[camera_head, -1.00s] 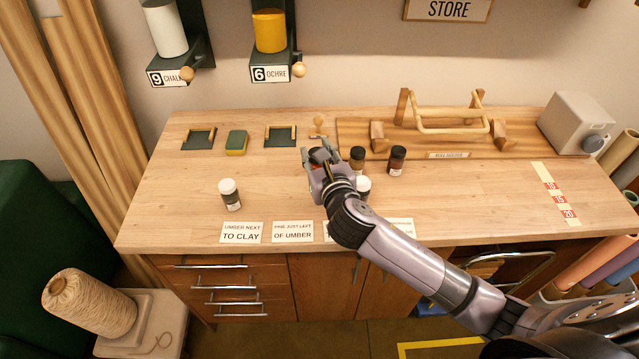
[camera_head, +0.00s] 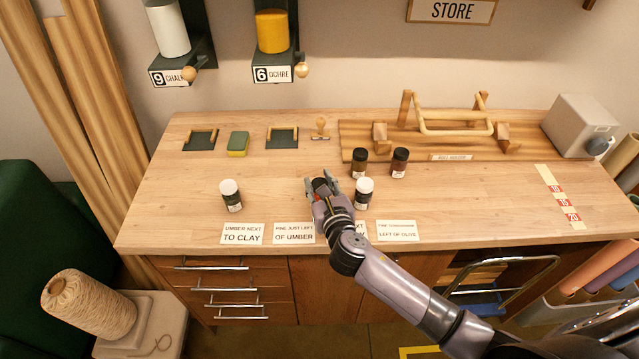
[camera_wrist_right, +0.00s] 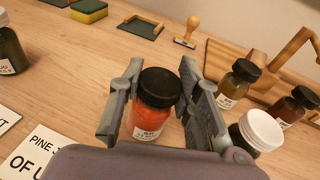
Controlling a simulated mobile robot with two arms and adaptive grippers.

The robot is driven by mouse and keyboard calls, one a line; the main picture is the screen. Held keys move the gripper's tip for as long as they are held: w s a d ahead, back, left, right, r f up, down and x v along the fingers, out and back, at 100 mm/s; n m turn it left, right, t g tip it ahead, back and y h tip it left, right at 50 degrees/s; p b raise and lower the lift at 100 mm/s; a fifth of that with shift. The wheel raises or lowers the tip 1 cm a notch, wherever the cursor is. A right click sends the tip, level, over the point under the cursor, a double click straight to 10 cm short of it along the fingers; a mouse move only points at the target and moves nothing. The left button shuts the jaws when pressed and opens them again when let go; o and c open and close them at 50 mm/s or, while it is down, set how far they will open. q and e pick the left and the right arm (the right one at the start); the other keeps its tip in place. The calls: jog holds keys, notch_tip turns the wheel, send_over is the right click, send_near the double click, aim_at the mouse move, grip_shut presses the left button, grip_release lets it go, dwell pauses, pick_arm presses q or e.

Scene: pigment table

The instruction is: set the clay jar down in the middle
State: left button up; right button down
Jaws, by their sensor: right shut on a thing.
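My right gripper (camera_head: 322,186) is over the front middle of the wooden table (camera_head: 270,185). In the right wrist view its fingers (camera_wrist_right: 160,103) are closed on both sides of an orange-red jar with a black lid (camera_wrist_right: 156,106), the clay jar by its colour; its small label is unreadable. The jar is upright; I cannot tell whether its base touches the table. A white-lidded jar (camera_head: 363,192) stands close to the right of the gripper. My left gripper is not in view.
Two black-lidded jars, one olive-brown (camera_head: 358,162) and one dark red-brown (camera_head: 399,162), stand behind right. Another white-lidded jar (camera_head: 231,196) stands at left. Note cards, including "umber next to clay" (camera_head: 242,234), line the front edge. The table between the left jar and the gripper is clear.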

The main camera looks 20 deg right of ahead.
jog(key=c, duration=1.2)
grip_release()
jog(key=shift+f, duration=0.1)
jog(key=b+v, duration=0.1)
jog(key=v, duration=1.1)
